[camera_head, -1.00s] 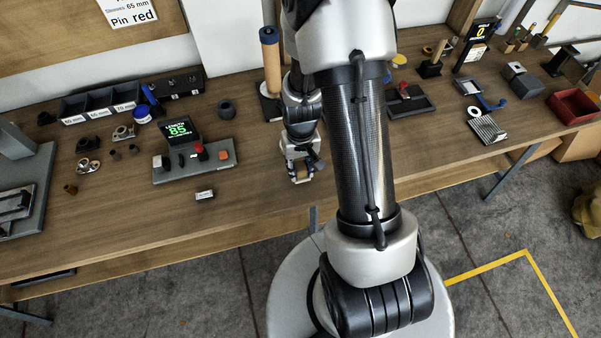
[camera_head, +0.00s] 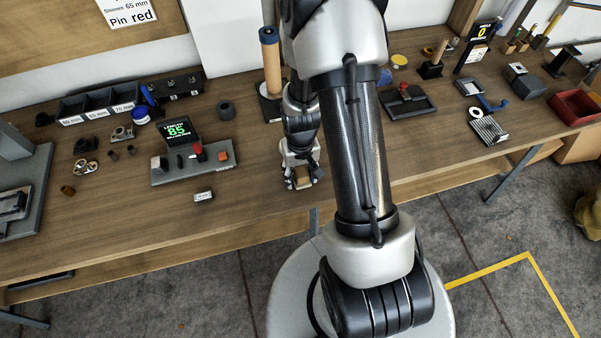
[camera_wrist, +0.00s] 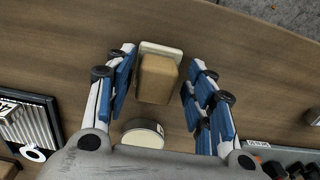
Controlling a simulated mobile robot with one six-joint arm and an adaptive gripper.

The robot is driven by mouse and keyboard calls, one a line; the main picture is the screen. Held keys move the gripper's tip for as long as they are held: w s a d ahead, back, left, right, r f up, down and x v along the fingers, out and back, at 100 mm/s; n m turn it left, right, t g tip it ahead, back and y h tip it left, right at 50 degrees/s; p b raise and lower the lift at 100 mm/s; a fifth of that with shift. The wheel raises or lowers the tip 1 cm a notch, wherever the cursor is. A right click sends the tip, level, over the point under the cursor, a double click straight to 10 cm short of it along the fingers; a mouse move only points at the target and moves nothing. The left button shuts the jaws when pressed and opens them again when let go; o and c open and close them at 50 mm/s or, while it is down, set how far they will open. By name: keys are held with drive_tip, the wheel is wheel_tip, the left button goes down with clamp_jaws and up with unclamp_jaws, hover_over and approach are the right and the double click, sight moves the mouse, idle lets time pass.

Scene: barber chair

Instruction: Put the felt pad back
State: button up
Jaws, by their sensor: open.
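My gripper (camera_head: 299,182) is low over the front part of the bench, left of my forearm. In the wrist view my gripper (camera_wrist: 160,66) is open, with blue-padded fingers on both sides of a tan block (camera_wrist: 157,80). The block has a pale flat plate (camera_wrist: 161,47) at its far end. Gaps show between the block and the fingers. This may be the felt pad, but I cannot tell for certain. A short round cream piece (camera_wrist: 143,134) lies closer to the palm. In the head view the gripper partly hides the tan block (camera_head: 303,184).
Left of the gripper stands a grey fixture (camera_head: 215,158) with an "85" display (camera_head: 180,131). A small white-labelled block (camera_head: 203,196) lies before it. A brown roll on a post (camera_head: 270,60) stands behind. A grooved grey block (camera_head: 489,130) and red bin (camera_head: 575,107) are at right.

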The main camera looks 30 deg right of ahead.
wheel_tip(320, 180, up, 13)
drive_tip(key=p, duration=0.4)
wheel_tip(320, 180, up, 14)
drive_tip(key=n+t, duration=0.1)
drive_tip(key=t, duration=0.1)
hover_over(300, 173)
drive_tip(key=s+a, duration=0.3)
drive_tip(key=a, duration=0.2)
drive_tip(key=s+a+r+n+t, duration=0.2)
drive_tip(key=s+a+r, duration=0.3)
drive_tip(key=s+r, duration=0.5)
drive_tip(key=shift+s+a+r+t, duration=0.15)
drive_tip(key=shift+s+a+t, duration=0.1)
drive_tip(key=shift+s+t, duration=0.05)
